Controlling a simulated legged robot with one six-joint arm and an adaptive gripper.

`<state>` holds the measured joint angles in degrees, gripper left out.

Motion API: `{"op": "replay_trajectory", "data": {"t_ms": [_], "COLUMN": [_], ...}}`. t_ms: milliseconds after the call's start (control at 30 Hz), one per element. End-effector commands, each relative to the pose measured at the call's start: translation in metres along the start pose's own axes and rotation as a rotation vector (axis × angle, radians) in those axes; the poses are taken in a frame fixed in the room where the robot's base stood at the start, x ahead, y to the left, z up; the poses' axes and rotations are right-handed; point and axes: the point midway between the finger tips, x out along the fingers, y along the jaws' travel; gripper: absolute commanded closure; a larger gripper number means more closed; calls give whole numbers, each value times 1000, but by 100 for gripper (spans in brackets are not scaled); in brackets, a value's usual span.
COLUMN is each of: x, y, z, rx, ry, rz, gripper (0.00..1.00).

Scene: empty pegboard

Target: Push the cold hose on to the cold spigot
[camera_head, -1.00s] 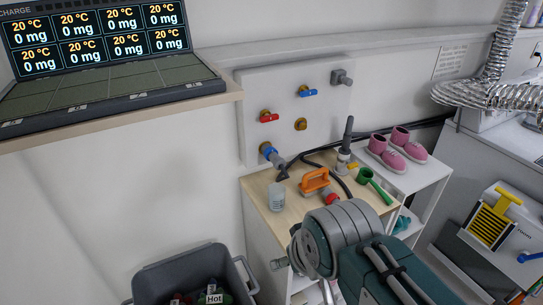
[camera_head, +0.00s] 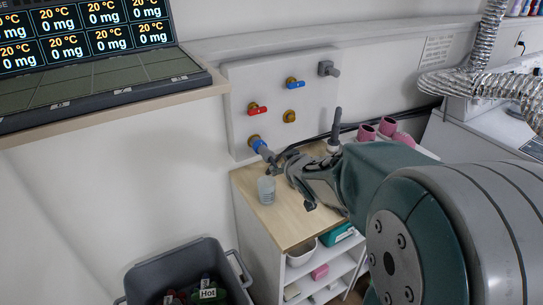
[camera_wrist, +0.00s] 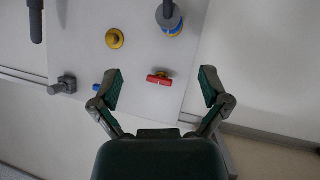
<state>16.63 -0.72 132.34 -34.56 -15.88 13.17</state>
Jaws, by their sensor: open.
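A white wall panel (camera_head: 310,98) carries a red valve (camera_head: 257,109), a blue valve (camera_head: 294,84) and brass spigots. A grey hose end with a blue ring (camera_head: 262,148) sits at the lower left spigot (camera_head: 254,140); how far on it is I cannot tell. Its blue ring also shows in the wrist view (camera_wrist: 170,27). Another brass spigot (camera_head: 289,116) is bare. My gripper (camera_head: 284,168) is by the grey hose's lower end in the head view; contact is unclear. In the wrist view my open gripper (camera_wrist: 160,80) faces the panel, with nothing between its fingers.
A white cup (camera_head: 266,190) stands on the wooden worktop (camera_head: 287,222) below the panel. A dark upright handle (camera_head: 336,124) and pink shoes (camera_head: 386,128) are behind my arm. A grey fitting (camera_head: 328,69) juts from the panel's upper right. A shelf (camera_head: 110,110) overhangs at left; a bin (camera_head: 180,272) is below.

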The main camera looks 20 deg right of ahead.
Motion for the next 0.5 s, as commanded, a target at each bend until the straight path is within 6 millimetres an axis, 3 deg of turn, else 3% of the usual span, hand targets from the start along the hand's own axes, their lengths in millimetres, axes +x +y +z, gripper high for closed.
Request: {"op": "replay_trajectory", "data": {"t_ms": [33,133,500], "x": [16,35,65], "y": [2,1,-4], "z": [6,11,12], "rx": [-5,-12,-13], "ry": [26,84,138], "rz": [-25,-77,-129], "gripper": [4,4,4]}}
